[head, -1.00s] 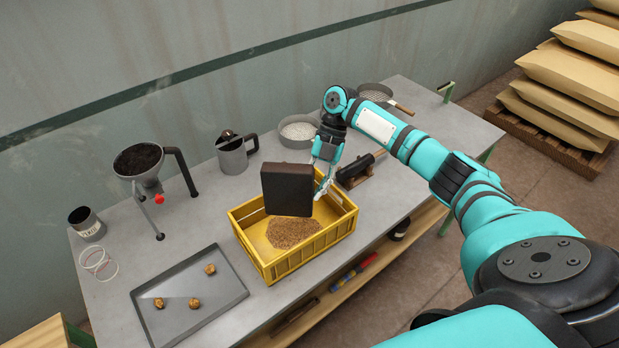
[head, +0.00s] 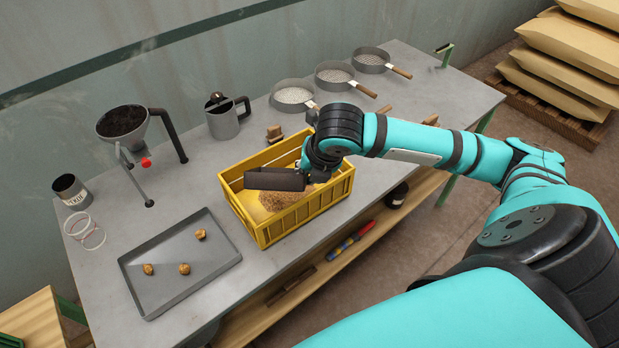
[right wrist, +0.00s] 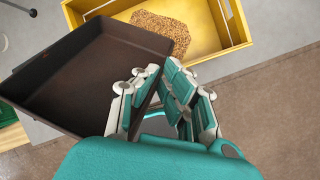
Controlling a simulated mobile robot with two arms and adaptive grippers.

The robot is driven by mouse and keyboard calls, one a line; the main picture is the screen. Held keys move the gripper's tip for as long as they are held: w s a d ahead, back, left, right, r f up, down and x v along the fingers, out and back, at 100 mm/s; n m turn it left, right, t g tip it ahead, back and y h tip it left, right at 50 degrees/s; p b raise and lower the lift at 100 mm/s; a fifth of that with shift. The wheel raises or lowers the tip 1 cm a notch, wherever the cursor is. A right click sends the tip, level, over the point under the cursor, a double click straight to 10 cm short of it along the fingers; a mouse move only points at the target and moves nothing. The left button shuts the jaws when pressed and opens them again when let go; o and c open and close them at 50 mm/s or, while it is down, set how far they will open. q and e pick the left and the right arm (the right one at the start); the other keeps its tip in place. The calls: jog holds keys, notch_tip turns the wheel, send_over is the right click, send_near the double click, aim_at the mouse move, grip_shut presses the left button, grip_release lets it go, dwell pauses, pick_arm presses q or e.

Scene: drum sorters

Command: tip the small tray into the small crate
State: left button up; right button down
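The small tray (head: 275,180) is dark brown and shows nearly edge-on above the small crate (head: 262,234), which is yellow. In the right wrist view the tray (right wrist: 80,75) looks empty inside. My right gripper (head: 318,172) is shut on the tray's side edge; its fingers (right wrist: 158,88) also show in the right wrist view. A heap of tan grain (head: 283,200) lies on the crate's floor, partly hidden by the tray; it also shows in the right wrist view (right wrist: 160,30). My left gripper is not in view.
A grey tray (head: 180,262) with a few brown lumps lies left of the crate. A funnel on a stand (head: 122,122), a grey jug (head: 222,118) and several sieves (head: 292,96) stand behind. Bare bench lies between the grey tray and the funnel.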

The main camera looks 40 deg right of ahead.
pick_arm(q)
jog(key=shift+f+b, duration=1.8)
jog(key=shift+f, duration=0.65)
pick_arm(e)
jog(key=shift+s+a+f+n+t+h, duration=0.6)
jog(key=shift+s+a+f+t+h, duration=1.75)
jog(key=shift+s+t, duration=1.2)
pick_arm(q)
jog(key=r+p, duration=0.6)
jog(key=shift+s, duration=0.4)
pick_arm(e)
jog(key=r, duration=0.2)
jog(key=a+r, duration=0.1)
jog(key=r, duration=0.1)
jog(key=shift+s+r, duration=0.1)
jog(key=shift+r, duration=0.25)
jog(key=shift+a+f, duration=0.1)
